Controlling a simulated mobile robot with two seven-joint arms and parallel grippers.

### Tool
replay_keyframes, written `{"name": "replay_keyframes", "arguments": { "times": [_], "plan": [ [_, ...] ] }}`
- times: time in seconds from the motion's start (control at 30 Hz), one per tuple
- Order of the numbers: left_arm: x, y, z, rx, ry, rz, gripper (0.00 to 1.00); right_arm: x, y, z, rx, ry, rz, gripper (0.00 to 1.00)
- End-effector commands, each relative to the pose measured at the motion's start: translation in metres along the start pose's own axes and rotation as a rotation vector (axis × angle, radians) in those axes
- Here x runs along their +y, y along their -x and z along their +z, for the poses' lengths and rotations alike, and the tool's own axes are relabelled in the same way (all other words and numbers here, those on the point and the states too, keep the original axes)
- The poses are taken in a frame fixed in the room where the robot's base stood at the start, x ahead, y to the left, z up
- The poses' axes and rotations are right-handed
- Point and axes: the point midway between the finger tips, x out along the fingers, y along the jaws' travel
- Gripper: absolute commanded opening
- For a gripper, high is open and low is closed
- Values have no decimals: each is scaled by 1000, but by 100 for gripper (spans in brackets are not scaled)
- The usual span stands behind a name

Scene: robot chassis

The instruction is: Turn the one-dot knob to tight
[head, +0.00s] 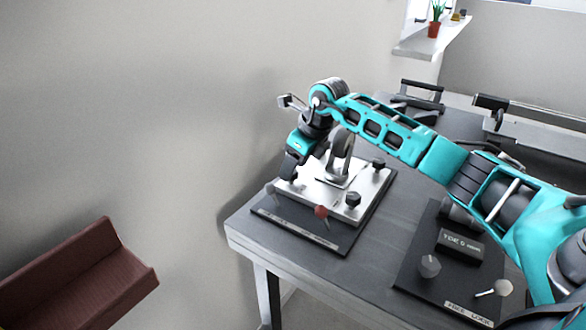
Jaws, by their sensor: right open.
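A silver plate (325,203) on a black base stands on the table. It carries dark knobs, one at the back right (378,163) and one at the front right (353,199). A red-topped part (321,211) is at its front edge and a grey part (272,191) at its front left corner. I cannot make out dots on any knob, so I cannot tell which is the one-dot knob. My right gripper (289,172) is open over the plate's left side, pointing down; it hides that part of the plate. My left gripper is not in view.
The grey table (385,225) also bears a black panel (408,276) at the front right, with a grey knob (429,265) and a lever (495,289). A wall lies close behind the plate on the left. A brown seat-like object (85,270) is at lower left.

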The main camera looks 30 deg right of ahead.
Motion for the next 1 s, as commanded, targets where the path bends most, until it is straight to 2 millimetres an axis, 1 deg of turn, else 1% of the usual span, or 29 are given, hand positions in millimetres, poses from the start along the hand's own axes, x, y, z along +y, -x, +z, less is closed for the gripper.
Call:
{"name": "replay_keyframes", "arguments": {
  "times": [0.03, 0.13, 0.47, 1.0],
  "plan": [
    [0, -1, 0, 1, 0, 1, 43, 1, -6, 0, 0, 0, 2, 61],
    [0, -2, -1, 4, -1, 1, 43, 0, -12, 0, -1, 0, 1, 61],
    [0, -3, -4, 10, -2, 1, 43, 0, -14, 0, -1, 1, 1, 60],
    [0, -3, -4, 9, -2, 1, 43, 0, -14, 0, -1, 1, 1, 9]
  ]
}}
